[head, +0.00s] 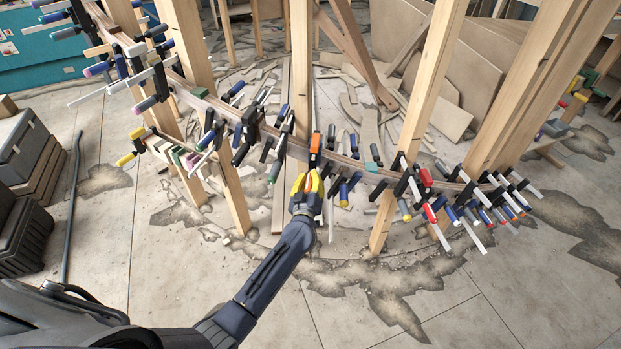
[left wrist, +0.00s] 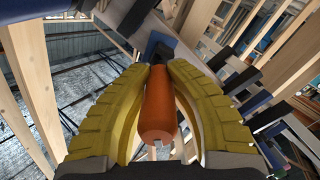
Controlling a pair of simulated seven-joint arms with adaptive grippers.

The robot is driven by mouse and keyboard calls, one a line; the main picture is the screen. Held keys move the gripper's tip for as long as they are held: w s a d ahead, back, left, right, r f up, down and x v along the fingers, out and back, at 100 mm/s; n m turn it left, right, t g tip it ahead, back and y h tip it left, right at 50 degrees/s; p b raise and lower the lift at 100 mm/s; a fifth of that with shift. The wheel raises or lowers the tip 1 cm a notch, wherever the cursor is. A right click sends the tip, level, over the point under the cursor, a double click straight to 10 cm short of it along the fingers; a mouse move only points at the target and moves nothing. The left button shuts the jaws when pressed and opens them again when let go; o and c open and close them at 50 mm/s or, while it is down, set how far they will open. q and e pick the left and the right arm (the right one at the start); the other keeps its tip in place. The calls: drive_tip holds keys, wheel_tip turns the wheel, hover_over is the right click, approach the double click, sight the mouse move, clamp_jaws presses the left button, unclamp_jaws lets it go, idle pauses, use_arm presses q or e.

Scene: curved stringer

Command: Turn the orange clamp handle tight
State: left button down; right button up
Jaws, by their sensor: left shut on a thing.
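The orange clamp handle (left wrist: 159,105) lies between the yellow fingers of my left gripper (left wrist: 158,95) in the left wrist view, and the fingers press on it from both sides. In the head view my left gripper (head: 308,184) is at the middle of the curved stringer, in front of an orange-topped clamp (head: 315,150). The gripper hides most of the handle there. The curved stringer (head: 270,128) runs from upper left to lower right, with many clamps along it. My right gripper is not in view.
Clamps with blue, green, red and black handles (head: 345,187) crowd close on both sides. Upright wooden posts (head: 420,100) stand along the stringer. Dark cases (head: 25,150) stand at the left. The cracked floor in front is open.

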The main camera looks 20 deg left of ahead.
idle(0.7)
use_arm(q)
drive_tip(key=c, duration=1.1)
unclamp_jaws()
drive_tip(key=shift+c, duration=0.2)
drive_tip(key=s+d, duration=0.2)
drive_tip(key=s, duration=1)
